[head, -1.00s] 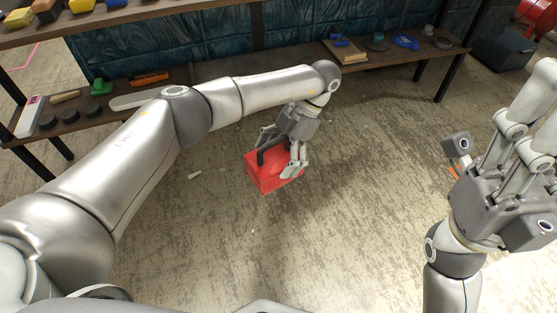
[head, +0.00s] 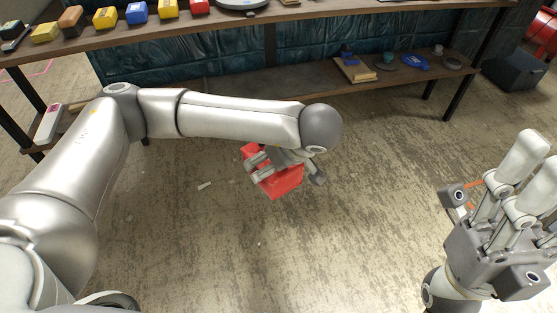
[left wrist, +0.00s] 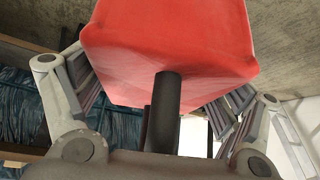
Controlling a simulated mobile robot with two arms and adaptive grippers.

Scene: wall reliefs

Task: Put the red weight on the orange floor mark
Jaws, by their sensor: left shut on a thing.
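The red weight (head: 281,185) is a red block with a dark handle (left wrist: 165,105). My left gripper (head: 285,167) is shut on it, with fingers on both sides of the handle. The weight sits tilted in the grip and looks lifted, though its height above the floor is hard to judge. In the left wrist view the red weight (left wrist: 170,45) fills the upper middle. The orange floor mark (head: 470,185) shows only as short orange strips at the right, mostly hidden behind my right gripper. My right gripper (head: 528,178) looks open and empty, its fingers apart.
A long shelf unit (head: 300,92) runs along the back; its upper board holds several coloured blocks, its lower board a wooden piece and small blue and grey items. A small white scrap (head: 204,186) lies on the floor. The floor between the weight and my right gripper is clear.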

